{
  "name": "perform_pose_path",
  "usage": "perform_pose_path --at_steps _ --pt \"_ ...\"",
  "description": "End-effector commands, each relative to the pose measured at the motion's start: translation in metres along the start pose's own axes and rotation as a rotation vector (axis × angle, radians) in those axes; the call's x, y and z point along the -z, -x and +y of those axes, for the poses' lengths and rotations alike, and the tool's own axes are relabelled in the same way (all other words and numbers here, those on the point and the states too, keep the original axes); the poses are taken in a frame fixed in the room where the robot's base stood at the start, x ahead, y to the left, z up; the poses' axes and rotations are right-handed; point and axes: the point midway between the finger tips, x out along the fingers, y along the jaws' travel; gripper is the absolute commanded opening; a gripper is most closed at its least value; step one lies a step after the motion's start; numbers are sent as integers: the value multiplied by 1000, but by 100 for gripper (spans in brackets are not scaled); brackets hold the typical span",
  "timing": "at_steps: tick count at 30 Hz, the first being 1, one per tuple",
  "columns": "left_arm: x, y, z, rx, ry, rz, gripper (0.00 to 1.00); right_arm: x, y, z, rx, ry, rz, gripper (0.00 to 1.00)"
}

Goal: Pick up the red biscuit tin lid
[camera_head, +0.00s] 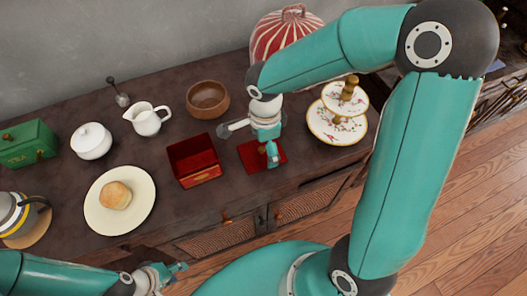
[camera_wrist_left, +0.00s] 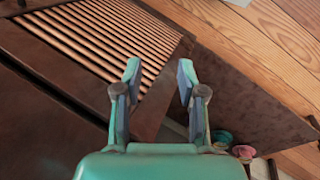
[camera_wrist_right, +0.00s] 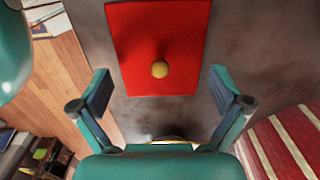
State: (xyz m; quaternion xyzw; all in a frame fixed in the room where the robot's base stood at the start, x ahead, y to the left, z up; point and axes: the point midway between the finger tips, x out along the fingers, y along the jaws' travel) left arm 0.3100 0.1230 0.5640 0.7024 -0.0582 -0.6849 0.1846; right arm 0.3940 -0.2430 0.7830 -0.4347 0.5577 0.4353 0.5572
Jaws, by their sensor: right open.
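The red biscuit tin lid (camera_head: 249,156) lies flat on the dark sideboard, right of the open red tin (camera_head: 194,161). In the right wrist view the lid (camera_wrist_right: 140,42) shows a gold knob (camera_wrist_right: 160,69) near its middle. My right gripper (camera_head: 271,158) is over the lid and partly hides it in the head view. Its fingers (camera_wrist_right: 160,84) are open, apart on either side of the knob's line, with nothing between them. My left gripper (camera_head: 181,268) is off the sideboard's front edge. Its fingers (camera_wrist_left: 158,70) are open and empty.
A tiered stand (camera_head: 337,125) is right of the lid, and a striped cover (camera_head: 284,33) is behind. A wooden bowl (camera_head: 208,99), milk jug (camera_head: 147,118), sugar pot (camera_head: 91,141), plate with a bun (camera_head: 116,195), green tin (camera_head: 29,145) and kettle (camera_head: 12,215) stand to the left.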

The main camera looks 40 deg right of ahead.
Motion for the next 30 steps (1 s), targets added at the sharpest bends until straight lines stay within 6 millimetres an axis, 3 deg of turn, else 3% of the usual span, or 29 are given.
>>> perform_pose_path --at_steps 3,11,22,30 --pt "0 -1 0 0 0 0 40 0 -13 1 -2 0 0 100" --pt "0 -1 0 0 0 0 40 -1 -15 0 1 1 -1 100" --pt "0 -2 0 0 0 0 40 -1 -16 0 0 2 -1 42" --pt "0 -2 -1 0 0 0 40 -1 -18 0 -1 3 -2 38"
